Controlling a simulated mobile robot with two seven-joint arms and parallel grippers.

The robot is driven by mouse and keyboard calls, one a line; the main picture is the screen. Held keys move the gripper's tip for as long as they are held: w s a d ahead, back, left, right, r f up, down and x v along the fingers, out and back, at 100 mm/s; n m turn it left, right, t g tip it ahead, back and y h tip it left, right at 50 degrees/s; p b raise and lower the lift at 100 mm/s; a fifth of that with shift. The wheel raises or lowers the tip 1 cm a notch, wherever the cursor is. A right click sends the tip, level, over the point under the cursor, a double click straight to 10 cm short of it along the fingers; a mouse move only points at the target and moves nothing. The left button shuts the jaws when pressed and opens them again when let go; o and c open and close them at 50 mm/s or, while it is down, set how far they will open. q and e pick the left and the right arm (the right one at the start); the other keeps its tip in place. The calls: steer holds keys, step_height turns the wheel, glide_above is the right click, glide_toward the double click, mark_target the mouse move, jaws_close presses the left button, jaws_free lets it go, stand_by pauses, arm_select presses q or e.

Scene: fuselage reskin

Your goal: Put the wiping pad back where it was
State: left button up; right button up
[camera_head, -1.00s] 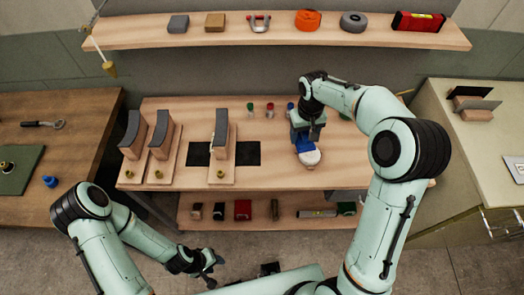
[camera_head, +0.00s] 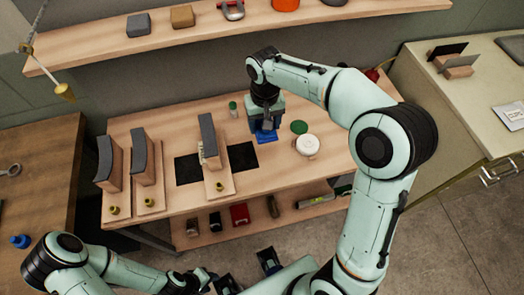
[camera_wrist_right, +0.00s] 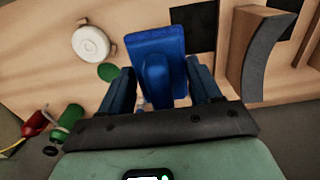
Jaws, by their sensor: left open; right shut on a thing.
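The blue wiping pad (camera_head: 266,136) is at my right gripper (camera_head: 264,118), over the middle-right of the workbench. In the right wrist view the fingers are shut on the handle of the wiping pad (camera_wrist_right: 155,45), with its flat blue plate beyond them. I cannot tell whether the pad touches the bench. A white round tub (camera_head: 308,145) and a green disc (camera_head: 299,127) lie to the right of the pad. My left gripper (camera_head: 207,279) is open and empty, low in front of the bench.
A dark mat (camera_head: 242,157) lies left of the pad, with a curved panel on a block (camera_head: 210,140) standing over it. Two similar blocks (camera_head: 144,155) stand further left. A small green-capped bottle (camera_head: 233,109) stands behind. A shelf (camera_head: 100,50) runs above the bench.

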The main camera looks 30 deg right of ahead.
mark_target(264, 156)
step_height(264, 156, down, 15)
steer(key=shift+f+b, duration=0.1)
steer(key=shift+b, duration=0.5)
arm_select(q)
steer(key=shift+s+f, duration=0.4)
steer(key=shift+f, duration=0.45)
arm_select(e)
steer(key=shift+f, duration=0.2)
arm_select(q)
steer(key=shift+f, duration=0.15)
arm_select(e)
steer(key=o, duration=1)
steer(key=shift+r, duration=0.1)
steer(key=shift+r, duration=0.3)
step_height(264, 156, up, 12)
steer(key=shift+f+p, duration=0.15)
steer(key=shift+p, duration=0.4)
arm_select(q)
steer(key=shift+w+r, duration=0.3)
steer(key=shift+r, duration=0.5)
